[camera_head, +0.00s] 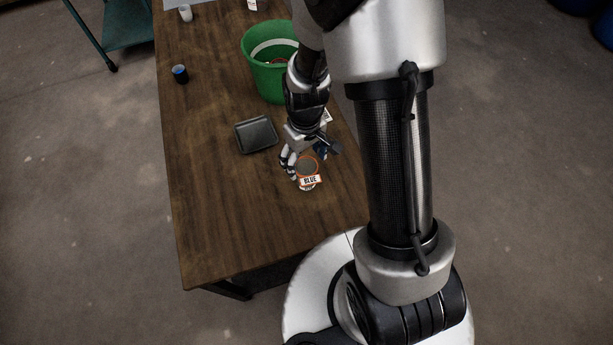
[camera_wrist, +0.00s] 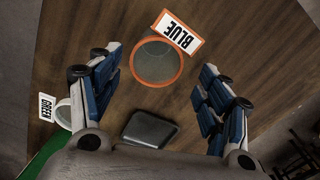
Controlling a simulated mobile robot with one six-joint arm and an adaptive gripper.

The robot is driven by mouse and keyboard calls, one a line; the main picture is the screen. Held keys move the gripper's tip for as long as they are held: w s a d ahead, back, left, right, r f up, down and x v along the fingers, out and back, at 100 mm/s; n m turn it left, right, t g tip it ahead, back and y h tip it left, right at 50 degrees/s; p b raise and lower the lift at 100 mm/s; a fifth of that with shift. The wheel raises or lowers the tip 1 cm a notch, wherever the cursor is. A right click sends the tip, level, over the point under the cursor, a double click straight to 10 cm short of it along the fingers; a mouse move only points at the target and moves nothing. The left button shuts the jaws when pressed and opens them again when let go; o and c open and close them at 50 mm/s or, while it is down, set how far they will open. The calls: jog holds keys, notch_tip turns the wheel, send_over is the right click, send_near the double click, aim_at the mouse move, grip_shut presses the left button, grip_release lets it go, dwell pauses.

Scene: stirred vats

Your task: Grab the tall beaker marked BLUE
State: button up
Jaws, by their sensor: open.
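The tall beaker marked BLUE (camera_head: 307,168) stands near the front right part of the wooden table, with an orange rim and a white BLUE label. In the wrist view the beaker (camera_wrist: 156,62) lies ahead, between the lines of the two fingers and beyond their tips. My gripper (camera_head: 311,158) is open and close beside the beaker. In the wrist view my gripper (camera_wrist: 158,85) has its blue-padded fingers wide apart with nothing between the pads. Whether a finger touches the beaker cannot be told.
A dark square tray (camera_head: 256,135) lies left of the gripper. A green bucket (camera_head: 268,62) stands behind it. A container with a GREEN label (camera_wrist: 62,113) is at the wrist view's left. A dark cup (camera_head: 180,74) and a white cup (camera_head: 185,13) stand farther back.

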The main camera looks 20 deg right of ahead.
aim_at(305, 166)
jog(key=f+b, duration=0.1)
jog(key=f, duration=0.1)
jog(key=f+b, duration=0.1)
jog(key=f, duration=0.2)
jog(key=shift+w+d+f, duration=0.15)
jog(key=shift+w+f, duration=0.05)
jog(key=shift+r, duration=0.1)
jog(key=shift+c, duration=0.5)
jog(key=c, duration=1)
